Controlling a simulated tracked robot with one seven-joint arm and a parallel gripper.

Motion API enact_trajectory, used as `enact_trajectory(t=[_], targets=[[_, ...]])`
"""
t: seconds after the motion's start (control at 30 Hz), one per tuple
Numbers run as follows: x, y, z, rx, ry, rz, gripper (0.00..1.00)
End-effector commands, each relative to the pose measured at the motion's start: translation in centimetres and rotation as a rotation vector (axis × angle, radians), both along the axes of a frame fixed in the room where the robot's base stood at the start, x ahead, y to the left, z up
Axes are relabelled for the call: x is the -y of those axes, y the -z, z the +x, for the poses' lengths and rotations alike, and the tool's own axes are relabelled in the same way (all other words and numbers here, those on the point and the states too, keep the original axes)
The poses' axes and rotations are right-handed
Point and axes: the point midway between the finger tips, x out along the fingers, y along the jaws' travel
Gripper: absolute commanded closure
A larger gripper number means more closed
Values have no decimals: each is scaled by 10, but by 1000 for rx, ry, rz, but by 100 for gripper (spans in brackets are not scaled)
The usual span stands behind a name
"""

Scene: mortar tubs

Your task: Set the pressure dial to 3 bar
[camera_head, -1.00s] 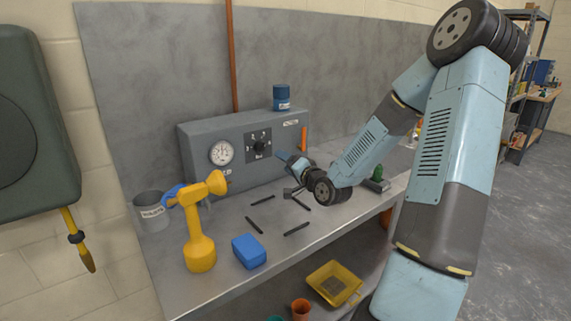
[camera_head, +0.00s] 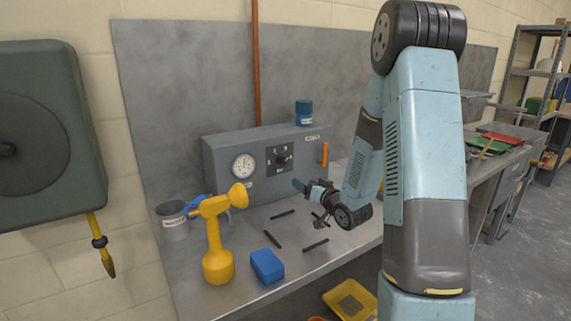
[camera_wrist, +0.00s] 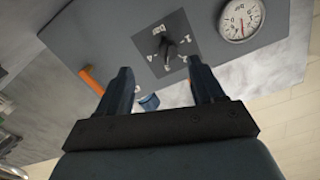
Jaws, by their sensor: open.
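The pressure dial is a black knob (camera_head: 281,159) on a dark square plate, on the front of a grey box (camera_head: 224,190). A round white gauge (camera_head: 244,166) sits left of the knob in the head view. In the wrist view the knob (camera_wrist: 168,46) appears beyond the fingertips, with pale marks around it, too blurred to read; the gauge (camera_wrist: 240,18) is at upper right. My gripper (camera_wrist: 160,82) is open and empty, apart from the knob. In the head view my gripper (camera_head: 302,187) is to the right of and below the knob, in front of the box.
A blue can (camera_head: 304,113) stands on the box and an orange handle (camera_head: 325,154) is at its right. A yellow spray bottle (camera_head: 217,240), blue block (camera_head: 267,266) and grey tub (camera_head: 174,222) stand at left on the bench. Several dark sticks (camera_head: 273,239) lie in front.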

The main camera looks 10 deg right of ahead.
Motion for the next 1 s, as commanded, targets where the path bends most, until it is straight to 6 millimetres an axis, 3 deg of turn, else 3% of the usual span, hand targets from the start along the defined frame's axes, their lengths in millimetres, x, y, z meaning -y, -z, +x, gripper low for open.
enact_trajectory(t=[0.3,0.57,0.77,1.0], targets=[[0,-25,-2,113,-14,-228,33],[1,-33,0,144,-13,-283,33],[-6,-32,21,144,-15,-282,33],[-19,-32,60,144,-15,-281,33]])
